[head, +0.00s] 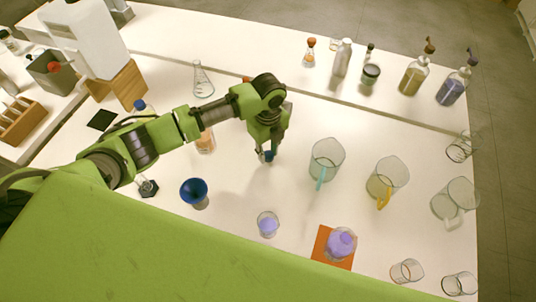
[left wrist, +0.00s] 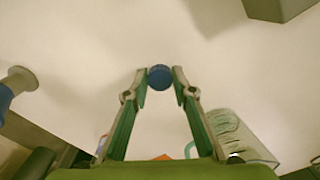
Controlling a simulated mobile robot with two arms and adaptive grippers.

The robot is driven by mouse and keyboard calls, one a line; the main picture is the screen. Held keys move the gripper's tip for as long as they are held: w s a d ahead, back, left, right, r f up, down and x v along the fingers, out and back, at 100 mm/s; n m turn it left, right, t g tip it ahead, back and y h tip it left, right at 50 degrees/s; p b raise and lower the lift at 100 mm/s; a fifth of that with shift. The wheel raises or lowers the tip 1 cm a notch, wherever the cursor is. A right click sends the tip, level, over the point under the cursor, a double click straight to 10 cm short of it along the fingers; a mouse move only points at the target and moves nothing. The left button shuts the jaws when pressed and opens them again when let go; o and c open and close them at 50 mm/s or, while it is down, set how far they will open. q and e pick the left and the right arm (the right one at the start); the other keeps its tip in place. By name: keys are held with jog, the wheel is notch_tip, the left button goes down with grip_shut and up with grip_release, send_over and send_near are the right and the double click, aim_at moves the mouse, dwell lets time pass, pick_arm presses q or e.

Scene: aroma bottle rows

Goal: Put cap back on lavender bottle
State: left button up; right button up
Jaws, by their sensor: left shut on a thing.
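My left gripper (head: 268,153) is shut on a small dark blue cap (head: 269,157) above the middle of the white table. In the left wrist view the blue cap (left wrist: 159,77) sits between the fingertips (left wrist: 160,80). A clear vessel with purple liquid (head: 341,243) stands on an orange mat (head: 322,246) at the table's front, to the right of and nearer than the gripper. A small beaker with purple liquid (head: 268,224) stands in front of the gripper. No label shows, so I cannot tell which one is the lavender bottle. My right gripper is not in view.
A blue funnel (head: 194,192) is left of the gripper. Clear pitchers, one with a teal handle (head: 326,160) and one with a yellow handle (head: 387,178), stand to the right. A bottle with orange contents (head: 206,142) is close to my left arm.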

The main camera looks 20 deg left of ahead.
pick_arm(q)
jog(key=s+r, duration=0.1)
jog(key=r, duration=0.1)
jog(key=s+r, duration=0.2)
jog(key=s+d+r, duration=0.1)
jog(key=r, duration=0.1)
jog(key=shift+s+r+b, duration=0.15)
jog(key=shift+r+b, duration=0.15)
jog(key=s+r, duration=0.1)
jog(key=s, duration=0.2)
jog(key=s+d+r, duration=0.1)
jog(key=s+r, duration=0.1)
jog(key=s, duration=0.1)
jog(key=s+d+r+b, duration=0.1)
jog(key=s, duration=0.2)
jog(key=shift+s+r, duration=0.2)
jog(key=shift+r, duration=0.15)
